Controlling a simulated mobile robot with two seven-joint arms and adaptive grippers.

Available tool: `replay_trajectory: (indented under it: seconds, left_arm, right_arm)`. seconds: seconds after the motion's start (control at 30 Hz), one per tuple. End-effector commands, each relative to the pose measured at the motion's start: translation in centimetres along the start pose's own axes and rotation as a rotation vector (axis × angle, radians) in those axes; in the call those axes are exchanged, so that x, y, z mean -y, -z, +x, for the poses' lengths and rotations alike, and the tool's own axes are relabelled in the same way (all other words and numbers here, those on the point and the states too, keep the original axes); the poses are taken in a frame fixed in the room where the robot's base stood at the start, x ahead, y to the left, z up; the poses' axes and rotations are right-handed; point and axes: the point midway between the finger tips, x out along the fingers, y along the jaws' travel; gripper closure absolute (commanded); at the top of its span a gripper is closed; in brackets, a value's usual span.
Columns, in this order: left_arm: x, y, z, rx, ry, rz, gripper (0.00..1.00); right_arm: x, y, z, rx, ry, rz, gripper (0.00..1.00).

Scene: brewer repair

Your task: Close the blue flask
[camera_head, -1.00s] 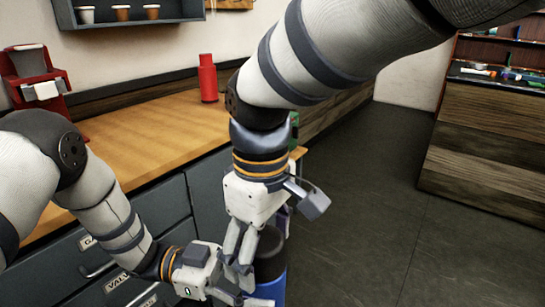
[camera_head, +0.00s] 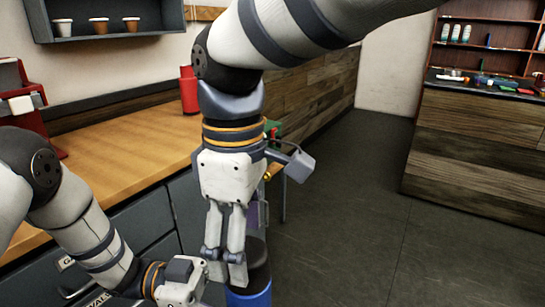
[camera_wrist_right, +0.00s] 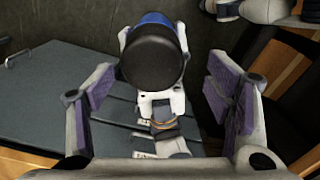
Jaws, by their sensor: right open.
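The blue flask (camera_head: 252,291) stands upright at the lower middle of the head view, its lower part cut off by the frame edge. Its dark round top (camera_wrist_right: 152,58) faces me in the right wrist view, with a strip of blue body (camera_wrist_right: 153,18) beyond it. My left gripper (camera_head: 222,292) reaches in from the left, with its white fingers on both sides of the flask. My right gripper (camera_head: 226,270) points down near the flask top. Its purple-padded jaws are open and empty, and the flask top shows between and beyond them. I cannot tell the exact height gap.
A wooden counter (camera_head: 115,150) with grey drawers runs along the left. A red bottle (camera_head: 188,90) stands on it, and a red machine (camera_head: 25,105) is at the far left. A cup shelf (camera_head: 110,28) hangs above. The dark floor (camera_head: 350,200) to the right is clear.

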Motion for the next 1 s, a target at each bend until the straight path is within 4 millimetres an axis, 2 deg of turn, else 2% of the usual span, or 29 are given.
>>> replay_trajectory:
  seconds: [0.13,0.2,0.3,0.67,0.77,1.0]
  left_arm:
    - [0.0,0.1,0.0,-0.002,0.000,0.001,1.00]
    - [0.0,0.1,0.0,-0.002,0.000,0.001,1.00]
    - [0.0,0.0,0.0,-0.002,0.000,0.000,1.00]
    - [0.0,0.0,0.0,-0.002,0.000,0.000,1.00]
    - [0.0,0.0,0.0,-0.002,0.000,0.000,1.00]
    - [0.0,0.0,0.0,-0.002,0.000,0.000,1.00]
  right_arm:
    - [0.1,0.1,-1.5,-0.007,0.007,-0.489,0.27]
    - [-0.2,0.0,-2.2,-0.009,-0.005,-0.665,0.27]
    - [-0.6,-0.1,-2.9,-0.007,-0.020,-0.812,0.27]
    - [-0.7,-0.1,-2.8,-0.004,-0.023,-0.849,0.27]
    - [-0.7,-0.2,-1.8,-0.002,-0.021,-0.849,0.27]
    - [-0.7,-0.1,2.5,-0.004,-0.020,-0.849,0.27]
